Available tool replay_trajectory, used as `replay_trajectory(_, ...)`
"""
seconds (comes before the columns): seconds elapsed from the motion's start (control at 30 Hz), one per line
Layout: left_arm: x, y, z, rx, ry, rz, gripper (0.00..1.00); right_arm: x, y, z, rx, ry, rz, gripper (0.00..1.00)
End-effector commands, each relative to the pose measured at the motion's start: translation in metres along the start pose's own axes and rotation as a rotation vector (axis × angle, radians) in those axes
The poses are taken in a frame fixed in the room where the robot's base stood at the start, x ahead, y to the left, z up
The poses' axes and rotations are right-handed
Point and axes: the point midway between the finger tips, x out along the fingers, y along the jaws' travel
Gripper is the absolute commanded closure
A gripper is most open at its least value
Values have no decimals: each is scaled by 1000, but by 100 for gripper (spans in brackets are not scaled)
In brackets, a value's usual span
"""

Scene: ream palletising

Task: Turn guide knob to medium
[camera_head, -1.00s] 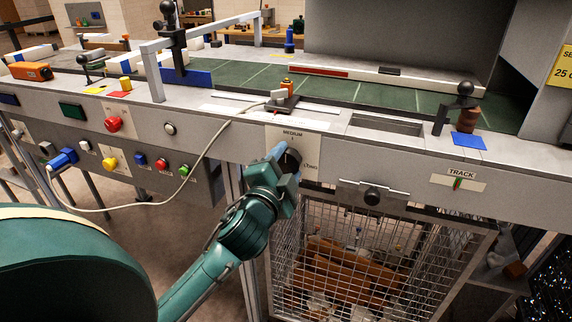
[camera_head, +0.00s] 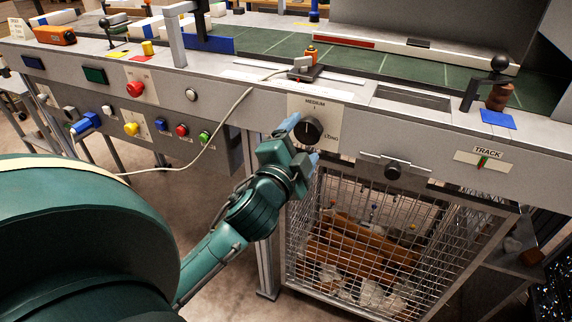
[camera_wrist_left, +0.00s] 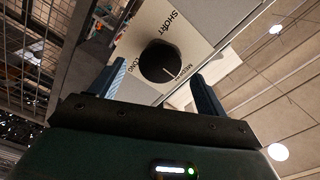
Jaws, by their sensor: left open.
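The black round guide knob (camera_head: 310,131) sits on a pale label plate (camera_head: 327,111) on the machine's front. MEDIUM is printed above it and LONG at its lower right; SHORT shows only in the left wrist view. The knob's white pointer line points up toward MEDIUM. In the left wrist view the knob (camera_wrist_left: 160,61) also has its line toward MEDIUM. My left gripper (camera_head: 302,141) is open and empty in front of the knob, to its lower left. Its blue fingers lie to either side of the knob in the left wrist view, apparently clear of it.
A wire cage (camera_head: 360,240) with brown and white contents stands below the panel. Coloured buttons and a hanging pale cable (camera_head: 222,126) are to the left. A TRACK label (camera_head: 484,158) is at far right.

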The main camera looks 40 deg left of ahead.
Motion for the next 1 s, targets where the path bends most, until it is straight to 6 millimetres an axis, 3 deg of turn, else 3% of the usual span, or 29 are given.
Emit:
replay_trajectory(0.2,-54,2,1,-2,-4,5,24,4,0,4,19,9,-4,100)
replay_trajectory(0.4,-79,-3,-1,-2,-7,6,24,-9,3,-16,-3,-1,14,100)
replay_trajectory(0.67,-98,-1,0,-1,-3,2,24,-10,8,-2,6,-50,30,100)
replay_trajectory(1.0,-101,0,0,0,-1,0,24,-8,9,-3,6,-50,32,100)
